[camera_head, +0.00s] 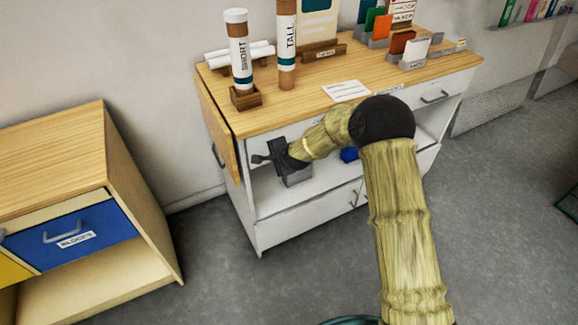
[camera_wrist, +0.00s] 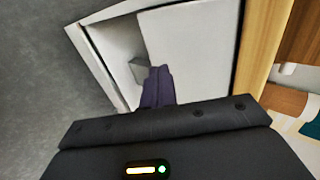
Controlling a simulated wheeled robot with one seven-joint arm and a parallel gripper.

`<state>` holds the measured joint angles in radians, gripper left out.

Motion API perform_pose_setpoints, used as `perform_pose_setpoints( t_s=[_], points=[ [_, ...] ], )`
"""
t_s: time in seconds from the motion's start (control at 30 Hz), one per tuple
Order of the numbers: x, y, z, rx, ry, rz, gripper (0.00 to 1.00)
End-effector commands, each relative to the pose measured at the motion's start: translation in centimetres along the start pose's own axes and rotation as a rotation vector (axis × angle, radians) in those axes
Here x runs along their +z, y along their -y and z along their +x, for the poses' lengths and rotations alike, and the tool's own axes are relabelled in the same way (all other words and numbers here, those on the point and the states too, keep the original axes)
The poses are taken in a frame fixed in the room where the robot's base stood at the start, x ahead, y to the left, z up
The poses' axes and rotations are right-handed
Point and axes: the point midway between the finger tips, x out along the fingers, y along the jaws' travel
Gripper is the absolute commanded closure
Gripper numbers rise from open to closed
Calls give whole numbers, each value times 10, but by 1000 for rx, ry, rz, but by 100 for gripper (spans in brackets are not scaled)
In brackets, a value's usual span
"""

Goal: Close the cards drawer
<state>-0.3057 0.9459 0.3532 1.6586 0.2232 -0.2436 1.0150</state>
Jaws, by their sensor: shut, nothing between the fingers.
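A white cabinet (camera_head: 262,232) with a wooden top stands in the middle of the head view. Its upper left front panel (camera_head: 288,133) lies just under the top, partly covered by my arm. It looks about flush with the cabinet, and I cannot read a cards label on it. My gripper (camera_head: 258,159) is shut and empty in front of this panel's lower left part. In the wrist view, my closed fingertips (camera_wrist: 158,76) point at a smooth white panel (camera_wrist: 190,45), beside the open shelf space. I cannot tell whether they touch it.
A grey box (camera_head: 297,177) and a blue item (camera_head: 349,154) are in the open shelf. The SHORT tube (camera_head: 240,55) and TALL tube (camera_head: 287,45) stand on the top. A wooden cabinet with a blue BLOCKS drawer (camera_head: 85,238) is at left. Grey floor is clear between cabinets.

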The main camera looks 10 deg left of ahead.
Motion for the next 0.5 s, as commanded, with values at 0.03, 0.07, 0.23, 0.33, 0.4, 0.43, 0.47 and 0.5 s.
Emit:
perform_pose_setpoints(
  t_s=[0.03, 0.07, 0.23, 0.33, 0.4, 0.43, 0.47, 0.5],
  points=[
    [-1, -2, -9, 0, 0, 0, 100],
    [0, 0, -15, -1, 0, 0, 100],
    [1, -2, -46, 3, 2, -2, 100],
    [-1, -3, -64, 4, -1, -1, 100],
    [-2, -3, -76, 4, -1, 0, 100],
    [-2, -3, -81, 4, -2, 0, 100],
    [-2, -3, -85, 5, -2, 1, 100],
    [-3, -3, -90, 4, -3, 2, 100]
  ],
)
